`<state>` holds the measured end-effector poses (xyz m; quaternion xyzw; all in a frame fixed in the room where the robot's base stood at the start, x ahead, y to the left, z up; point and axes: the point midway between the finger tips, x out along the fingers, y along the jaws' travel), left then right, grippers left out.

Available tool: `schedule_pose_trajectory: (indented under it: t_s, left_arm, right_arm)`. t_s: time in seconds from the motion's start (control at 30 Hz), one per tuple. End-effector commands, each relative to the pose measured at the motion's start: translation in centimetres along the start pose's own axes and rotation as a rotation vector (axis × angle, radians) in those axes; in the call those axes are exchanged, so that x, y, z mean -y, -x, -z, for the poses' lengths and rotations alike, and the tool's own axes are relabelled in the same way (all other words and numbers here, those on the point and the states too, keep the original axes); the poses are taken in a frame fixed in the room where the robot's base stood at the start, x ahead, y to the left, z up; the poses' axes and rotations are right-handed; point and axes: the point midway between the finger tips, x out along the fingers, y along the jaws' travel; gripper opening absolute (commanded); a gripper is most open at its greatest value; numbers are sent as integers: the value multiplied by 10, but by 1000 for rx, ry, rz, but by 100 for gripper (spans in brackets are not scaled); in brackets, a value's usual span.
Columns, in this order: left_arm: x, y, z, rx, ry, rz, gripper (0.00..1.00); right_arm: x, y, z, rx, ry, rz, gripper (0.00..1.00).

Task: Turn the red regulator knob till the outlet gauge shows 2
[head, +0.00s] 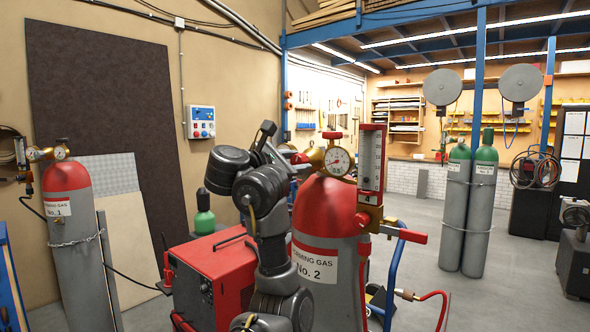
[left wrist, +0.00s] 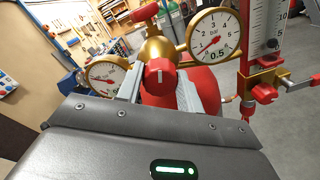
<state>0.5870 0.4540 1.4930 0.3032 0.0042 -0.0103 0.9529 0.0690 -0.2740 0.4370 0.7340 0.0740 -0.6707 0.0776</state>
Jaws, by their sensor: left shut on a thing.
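The red regulator knob (left wrist: 160,76) is in the middle of the left wrist view, with a white mark on its face. My left gripper (left wrist: 160,88) has a finger on each side of the knob and is shut on it. A second gauge (left wrist: 104,78) is at the left, partly hidden by my gripper. My right gripper is not in view.
The regulator sits on red-topped cylinder No. 2 (head: 318,255). A flowmeter tube (head: 371,160) with a red-handled valve (head: 405,234) stands close at its right. A red machine (head: 212,275) is at the left. Open floor lies to the right.

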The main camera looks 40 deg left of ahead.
Motion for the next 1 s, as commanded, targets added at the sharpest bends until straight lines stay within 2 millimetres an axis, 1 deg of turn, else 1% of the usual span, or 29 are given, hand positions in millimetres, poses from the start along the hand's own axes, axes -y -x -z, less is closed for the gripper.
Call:
schedule_pose_trajectory:
  t_s: [0.03,0.5,0.73,1.0]
  left_arm:
    - [4,-1,4,-2,-42,5,14]
    - [5,-1,4,-18,-457,10,14]
    - [5,-1,3,-24,-593,12,14]
    - [4,-1,2,-27,-675,15,14]
  right_arm:
    - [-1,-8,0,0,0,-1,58]
    - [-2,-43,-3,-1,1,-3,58]
    - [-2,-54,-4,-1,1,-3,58]
    - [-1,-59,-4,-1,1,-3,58]
